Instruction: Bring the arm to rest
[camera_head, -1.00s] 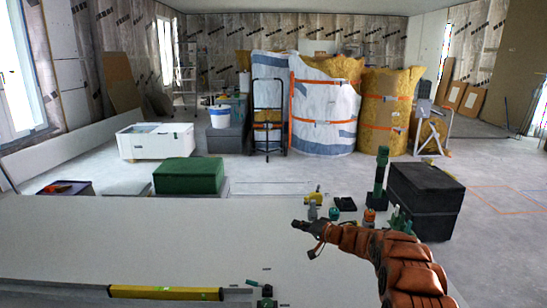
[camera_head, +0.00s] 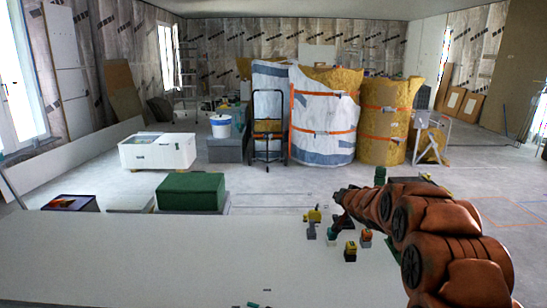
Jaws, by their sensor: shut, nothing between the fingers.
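My orange arm reaches in from the lower right of the head view. My gripper (camera_head: 341,196) is at its left end, small and dark, shut with nothing seen in it. It appears in front of the far edge of the large white panel (camera_head: 150,255), near several small tools. Whether it touches anything there cannot be told. The arm hides part of the right side of the panel and most of the dark box behind it.
Small tools, including a yellow one (camera_head: 314,215) and a yellow-black one (camera_head: 350,251), are near the panel's right end. A green box (camera_head: 191,191), a white tub (camera_head: 157,150) and wrapped insulation rolls (camera_head: 323,120) stand beyond.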

